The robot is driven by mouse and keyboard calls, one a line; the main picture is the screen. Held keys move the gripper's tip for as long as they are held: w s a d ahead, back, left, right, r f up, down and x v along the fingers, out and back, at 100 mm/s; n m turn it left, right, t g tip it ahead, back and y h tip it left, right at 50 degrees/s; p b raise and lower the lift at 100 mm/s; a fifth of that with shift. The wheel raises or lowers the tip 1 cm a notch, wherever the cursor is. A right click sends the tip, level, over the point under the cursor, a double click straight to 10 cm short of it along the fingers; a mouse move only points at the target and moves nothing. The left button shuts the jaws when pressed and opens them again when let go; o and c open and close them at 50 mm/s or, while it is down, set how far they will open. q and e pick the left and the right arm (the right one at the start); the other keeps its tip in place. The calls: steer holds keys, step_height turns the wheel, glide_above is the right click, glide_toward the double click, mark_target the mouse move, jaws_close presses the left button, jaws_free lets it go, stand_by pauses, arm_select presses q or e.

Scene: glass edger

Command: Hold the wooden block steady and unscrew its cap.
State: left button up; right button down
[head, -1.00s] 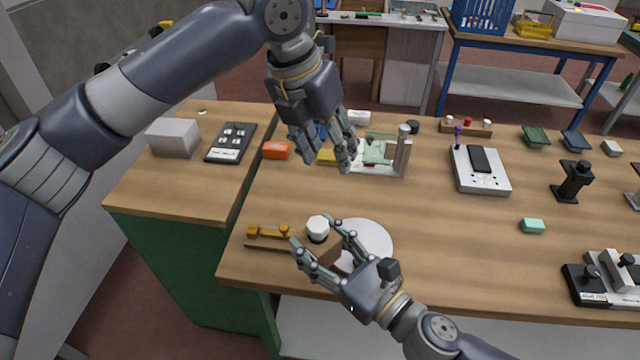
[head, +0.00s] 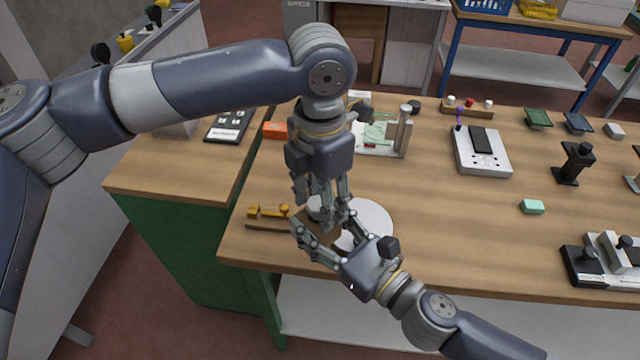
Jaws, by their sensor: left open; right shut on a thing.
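The wooden block (head: 318,234) is at the front left of the bench, in front of a white round disc (head: 378,218). My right gripper (head: 322,238) comes from the lower right and is shut on the block. The block's white cap, on a dark neck, is mostly hidden now behind the fingers of my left gripper (head: 322,203). The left gripper points down from above, open, with its fingers around or just over the cap. I cannot tell whether they touch it.
A wooden piece with yellow brass parts (head: 268,212) lies just left of the block. An orange block (head: 276,130) and a fixture with a green plate (head: 376,133) stand behind. A white device (head: 480,152) is to the right. Bare bench lies between.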

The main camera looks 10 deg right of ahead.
arm_select(q)
steer(key=shift+f, duration=0.15)
jaws_close()
